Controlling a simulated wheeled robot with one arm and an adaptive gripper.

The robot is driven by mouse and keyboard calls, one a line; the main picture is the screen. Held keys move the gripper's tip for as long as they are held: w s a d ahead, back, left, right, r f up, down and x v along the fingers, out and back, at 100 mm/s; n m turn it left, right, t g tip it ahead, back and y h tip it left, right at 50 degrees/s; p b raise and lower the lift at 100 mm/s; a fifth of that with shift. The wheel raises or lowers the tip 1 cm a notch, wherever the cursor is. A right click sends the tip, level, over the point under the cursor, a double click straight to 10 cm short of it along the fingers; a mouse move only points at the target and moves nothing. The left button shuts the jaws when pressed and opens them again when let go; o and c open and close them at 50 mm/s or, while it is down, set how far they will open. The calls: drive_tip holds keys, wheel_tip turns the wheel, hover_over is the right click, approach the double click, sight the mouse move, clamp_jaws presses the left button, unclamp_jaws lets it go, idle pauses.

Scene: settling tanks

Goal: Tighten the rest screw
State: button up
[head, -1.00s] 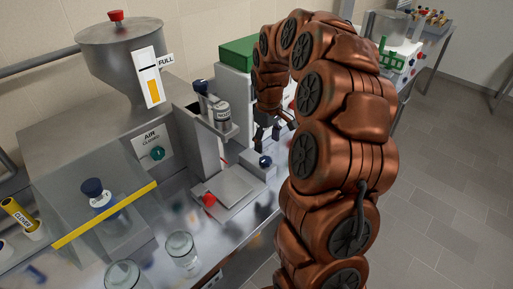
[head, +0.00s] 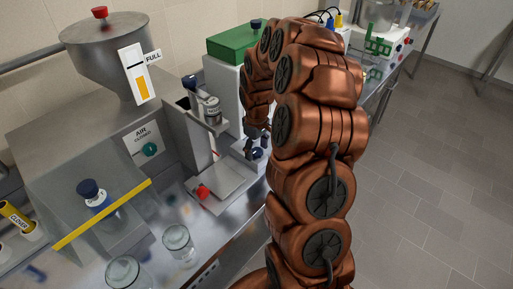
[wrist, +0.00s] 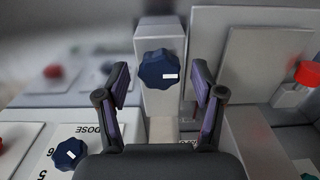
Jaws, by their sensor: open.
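A dark blue lobed screw knob (wrist: 158,70) with a white mark sits on a pale grey post (wrist: 160,112) in the wrist view. I take it for the rest screw. My gripper (wrist: 161,88) is open, with one finger on each side of the knob in the picture; gaps show on both sides, and I cannot tell whether the tips reach its depth. In the head view my gripper (head: 254,141) is partly behind my arm, close by a blue knob (head: 258,154) beside the metal plate. A small label below the post is partly hidden.
A second blue knob (wrist: 68,153) sits on a dial marked DOSE. A red knob (head: 202,191) is by the metal plate (head: 224,184). Glass jars (head: 178,243) stand in front; a green-topped box (head: 235,42) is behind.

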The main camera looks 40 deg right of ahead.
drive_tip(key=c, duration=1.1)
drive_tip(key=shift+c, duration=0.2)
drive_tip(key=shift+f+b, duration=0.1)
drive_tip(key=shift+b, duration=0.2)
drive_tip(key=m+b, duration=0.1)
drive_tip(key=b, duration=0.1)
drive_tip(key=m+b, duration=0.1)
drive_tip(key=shift+f+b, duration=0.25)
drive_tip(key=shift+b, duration=0.15)
drive_tip(key=m+b, duration=0.5)
drive_tip(key=b, duration=0.1)
drive_tip(key=shift+r+m, duration=0.1)
drive_tip(key=shift+m, duration=0.3)
drive_tip(key=m+b, duration=0.3)
drive_tip(key=m, duration=0.2)
drive_tip(key=shift+r+b, duration=0.1)
drive_tip(key=shift+b, duration=0.3)
drive_tip(key=shift+r+m+b, duration=0.15)
drive_tip(key=shift+m+b, duration=0.45)
drive_tip(key=shift+m, duration=1.9)
